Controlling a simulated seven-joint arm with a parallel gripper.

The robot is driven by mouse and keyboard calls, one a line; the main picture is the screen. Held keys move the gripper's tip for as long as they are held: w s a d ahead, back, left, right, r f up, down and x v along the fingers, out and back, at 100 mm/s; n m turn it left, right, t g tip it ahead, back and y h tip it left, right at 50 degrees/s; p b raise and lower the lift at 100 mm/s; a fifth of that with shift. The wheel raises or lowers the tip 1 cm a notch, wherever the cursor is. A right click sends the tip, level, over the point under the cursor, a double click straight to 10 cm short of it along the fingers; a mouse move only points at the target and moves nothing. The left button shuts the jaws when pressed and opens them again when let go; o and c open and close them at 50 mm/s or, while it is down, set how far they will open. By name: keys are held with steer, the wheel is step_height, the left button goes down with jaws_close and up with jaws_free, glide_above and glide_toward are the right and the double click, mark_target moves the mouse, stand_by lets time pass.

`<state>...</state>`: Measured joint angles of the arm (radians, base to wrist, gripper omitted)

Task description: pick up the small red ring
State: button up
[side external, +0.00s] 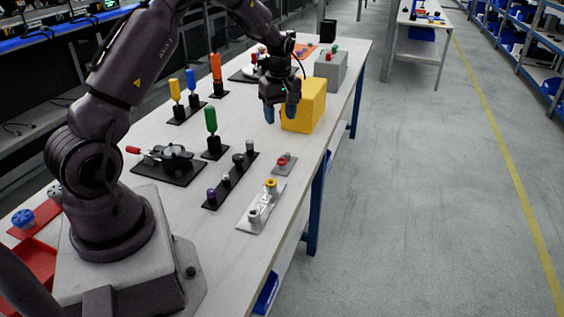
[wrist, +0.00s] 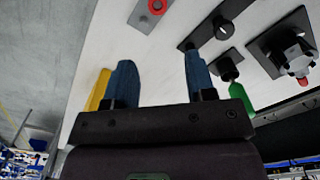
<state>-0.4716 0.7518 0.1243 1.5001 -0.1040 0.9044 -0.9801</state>
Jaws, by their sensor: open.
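The small red ring (side external: 282,161) sits on a small grey plate (side external: 290,170) near the table's right edge in the side view. In the wrist view the red ring (wrist: 157,6) shows at the top edge, partly cut off, with a dark centre. My gripper (side external: 280,113) has blue fingers pointing down and hangs above the table, beyond the ring and beside the yellow block (side external: 305,106). In the wrist view my gripper (wrist: 160,62) is open, with nothing between its fingers. The ring lies apart from the fingers, beyond their tips.
A black strip with several posts (side external: 231,180) stands left of the ring. A pale plate (side external: 262,205) with a yellow-topped post is nearer the camera. A green-handled tool (side external: 211,120) stands upright. A grey box (side external: 331,70) is behind the yellow block. Bare table surrounds the ring's plate.

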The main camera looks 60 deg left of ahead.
steer(key=n, duration=0.1)
glide_above(280, 162)
steer(key=f, duration=0.7)
steer(key=shift+w+a+f, duration=0.15)
steer(key=shift+w+a, duration=0.1)
steer(key=shift+s+d+f, duration=0.15)
steer(key=shift+f, duration=1.2)
steer(key=shift+s+d+f, duration=0.1)
steer(key=shift+d+f, duration=0.05)
steer(key=shift+f, duration=1.2)
steer(key=c, duration=0.8)
